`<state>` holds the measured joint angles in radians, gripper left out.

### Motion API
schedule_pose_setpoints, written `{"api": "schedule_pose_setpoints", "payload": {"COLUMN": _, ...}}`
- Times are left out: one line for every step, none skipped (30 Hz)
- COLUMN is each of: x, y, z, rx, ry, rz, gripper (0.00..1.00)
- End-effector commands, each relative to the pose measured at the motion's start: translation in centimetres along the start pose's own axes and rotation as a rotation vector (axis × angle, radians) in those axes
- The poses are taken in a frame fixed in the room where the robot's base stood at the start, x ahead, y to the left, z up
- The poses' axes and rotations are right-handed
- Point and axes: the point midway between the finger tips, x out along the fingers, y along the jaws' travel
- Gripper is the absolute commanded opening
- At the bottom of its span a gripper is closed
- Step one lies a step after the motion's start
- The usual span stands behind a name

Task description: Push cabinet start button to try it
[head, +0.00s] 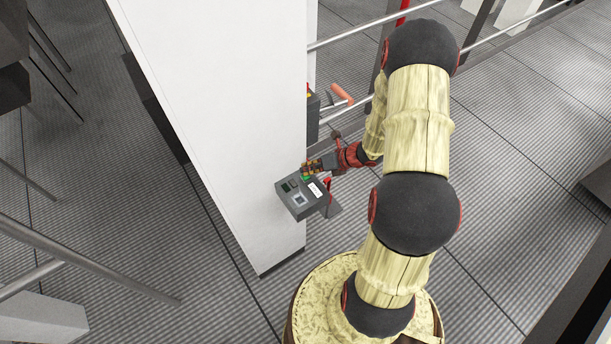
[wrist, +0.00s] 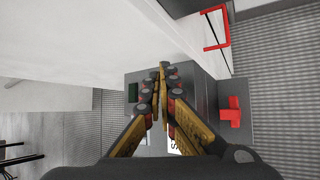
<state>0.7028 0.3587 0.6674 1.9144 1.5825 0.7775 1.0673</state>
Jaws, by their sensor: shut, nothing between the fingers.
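A grey control box (head: 299,209) is mounted at the lower right side of the tall white cabinet (head: 225,100). Its face carries a dark green panel (head: 289,186), a small pale screen (head: 300,200) and a white label (head: 315,189). A small bright green spot (head: 306,178), possibly a button, shows at its far edge, right at my fingertips. My gripper (head: 308,168) is shut and empty, with its tips over that edge. In the wrist view, my closed fingertips (wrist: 163,68) lie in front of the box (wrist: 200,82) and cover much of its face. I cannot tell whether they touch it.
A red handle (wrist: 232,112) sticks out at the right of the box. A red bracket (wrist: 218,30) is on the white surface above it. Behind my gripper are an orange-handled part (head: 343,95) and metal rails (head: 375,28).

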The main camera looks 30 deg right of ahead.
Motion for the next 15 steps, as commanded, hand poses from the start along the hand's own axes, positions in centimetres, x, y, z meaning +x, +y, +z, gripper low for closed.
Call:
{"api": "schedule_pose_setpoints", "payload": {"x": 0.07, "y": -0.05, "z": -0.06, "rx": 0.0, "ry": 0.0, "rz": 0.0, "gripper": 0.0}}
{"api": "schedule_pose_setpoints", "payload": {"x": 0.1, "y": -0.07, "z": -0.07, "rx": 0.0, "ry": 0.0, "rz": 0.0, "gripper": 0.0}}
{"api": "schedule_pose_setpoints", "payload": {"x": 0.13, "y": -0.09, "z": -0.1, "rx": 0.0, "ry": 0.0, "rz": 0.0, "gripper": 0.0}}
{"api": "schedule_pose_setpoints", "payload": {"x": 0.15, "y": -0.11, "z": -0.11, "rx": 0.0, "ry": 0.0, "rz": 0.0, "gripper": 0.0}}
{"api": "schedule_pose_setpoints", "payload": {"x": 0.17, "y": -0.12, "z": -0.13, "rx": 0.0, "ry": 0.0, "rz": 0.0, "gripper": 0.0}}
{"api": "schedule_pose_setpoints", "payload": {"x": 0.2, "y": -0.14, "z": -0.15, "rx": 0.0, "ry": 0.0, "rz": 0.0, "gripper": 0.0}}
{"api": "schedule_pose_setpoints", "payload": {"x": 0.22, "y": -0.16, "z": -0.17, "rx": 0.0, "ry": 0.0, "rz": 0.0, "gripper": 0.0}}
{"api": "schedule_pose_setpoints", "payload": {"x": 0.25, "y": -0.18, "z": -0.19, "rx": 0.0, "ry": 0.0, "rz": 0.0, "gripper": 0.0}}
{"api": "schedule_pose_setpoints", "payload": {"x": 0.28, "y": -0.2, "z": -0.22, "rx": 0.0, "ry": 0.0, "rz": 0.0, "gripper": 0.0}}
{"api": "schedule_pose_setpoints", "payload": {"x": 0.3, "y": -0.22, "z": -0.23, "rx": 0.0, "ry": 0.0, "rz": 0.0, "gripper": 0.0}}
{"api": "schedule_pose_setpoints", "payload": {"x": 0.33, "y": -0.23, "z": -0.25, "rx": 0.0, "ry": 0.0, "rz": 0.0, "gripper": 0.0}}
{"api": "schedule_pose_setpoints", "payload": {"x": 0.36, "y": -0.25, "z": -0.28, "rx": 0.0, "ry": 0.0, "rz": 0.0, "gripper": 0.0}}
{"api": "schedule_pose_setpoints", "payload": {"x": 0.38, "y": -0.27, "z": -0.29, "rx": 0.0, "ry": 0.0, "rz": 0.0, "gripper": 0.0}}
{"api": "schedule_pose_setpoints", "payload": {"x": 0.4, "y": -0.29, "z": -0.32, "rx": 0.0, "ry": 0.0, "rz": 0.0, "gripper": 0.0}}
{"api": "schedule_pose_setpoints", "payload": {"x": 0.41, "y": -0.29, "z": -0.33, "rx": 0.0, "ry": 0.0, "rz": 0.0, "gripper": 0.0}}
